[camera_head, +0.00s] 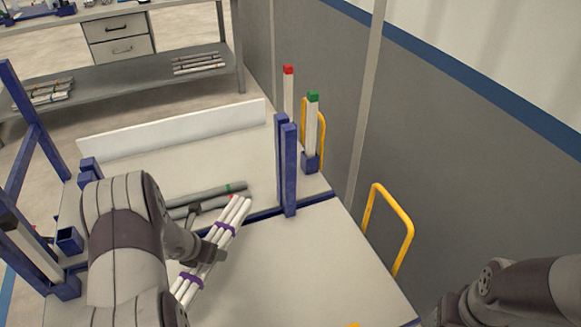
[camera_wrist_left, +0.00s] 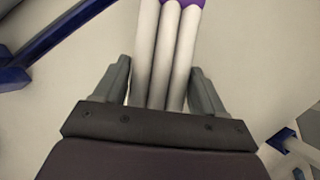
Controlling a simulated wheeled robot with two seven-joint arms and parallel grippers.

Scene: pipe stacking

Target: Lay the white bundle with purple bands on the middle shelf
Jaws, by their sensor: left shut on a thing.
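The white bundle with purple bands (camera_head: 238,213) is several white pipes, held slanted over the near beige panel (camera_head: 300,262). My left gripper (camera_head: 213,254) is shut on it between the two purple bands. In the left wrist view, the bundle (camera_wrist_left: 167,45) runs lengthwise between the fingers of the left gripper (camera_wrist_left: 162,80), with a purple band at the top edge. I cannot tell which surface is the middle shelf, or whether the bundle touches the panel. My right arm shows at the lower right, but its gripper is out of view.
Grey pipes (camera_head: 207,194) lie on the far beige panel (camera_head: 275,170), just beyond the bundle. Blue posts (camera_head: 288,165) stand at the right, with red-tipped and green-tipped posts (camera_head: 312,125) behind. A yellow handle (camera_head: 408,235) and a wall (camera_head: 450,150) bound the right. The near panel's right part is clear.

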